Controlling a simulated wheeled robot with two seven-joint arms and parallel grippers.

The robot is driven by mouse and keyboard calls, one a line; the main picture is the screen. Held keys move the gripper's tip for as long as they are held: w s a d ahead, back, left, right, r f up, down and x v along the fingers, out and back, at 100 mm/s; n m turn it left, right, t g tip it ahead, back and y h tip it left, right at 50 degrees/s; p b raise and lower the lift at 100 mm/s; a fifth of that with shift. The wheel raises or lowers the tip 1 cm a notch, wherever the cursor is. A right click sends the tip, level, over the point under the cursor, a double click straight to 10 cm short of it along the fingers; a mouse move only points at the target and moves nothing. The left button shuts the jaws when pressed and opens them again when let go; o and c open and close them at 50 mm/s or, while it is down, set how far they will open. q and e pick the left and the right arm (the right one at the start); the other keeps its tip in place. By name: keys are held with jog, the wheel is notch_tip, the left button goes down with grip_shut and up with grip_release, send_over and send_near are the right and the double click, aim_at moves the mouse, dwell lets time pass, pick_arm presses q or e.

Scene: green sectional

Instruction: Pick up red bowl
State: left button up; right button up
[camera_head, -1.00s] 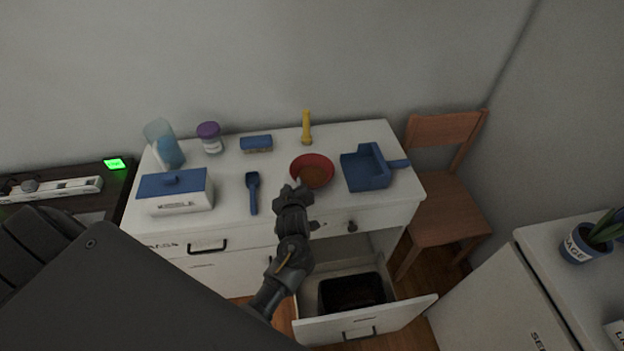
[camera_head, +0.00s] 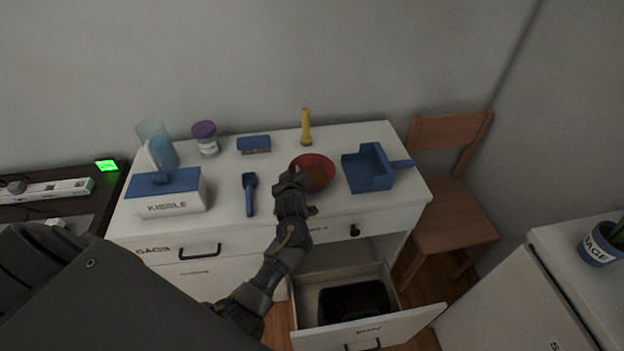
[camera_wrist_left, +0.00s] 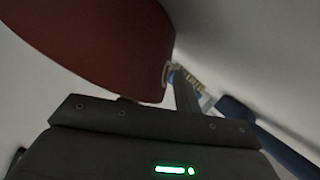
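The red bowl (camera_head: 318,167) sits on the white dresser top, right of the middle. My left gripper (camera_head: 294,177) is at its near left edge and covers part of the rim. In the left wrist view the bowl (camera_wrist_left: 100,38) fills the upper left, very close. A dark finger of my left gripper (camera_wrist_left: 182,88) shows just right of the bowl's edge there. The other finger is not clearly seen, so whether the gripper is open or shut on the rim cannot be told. My right gripper is not in view.
A blue scoop-like tray (camera_head: 368,172) stands close right of the bowl, and a blue spatula (camera_head: 249,194) lies left. A yellow flashlight-like object (camera_head: 306,127) and blue brush (camera_head: 254,144) are behind. A lower drawer (camera_head: 368,327) hangs open below. A wooden chair (camera_head: 452,205) stands right.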

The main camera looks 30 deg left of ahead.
pick_arm(q)
grip_shut()
notch_tip(320, 180, up, 10)
dwell(0.6)
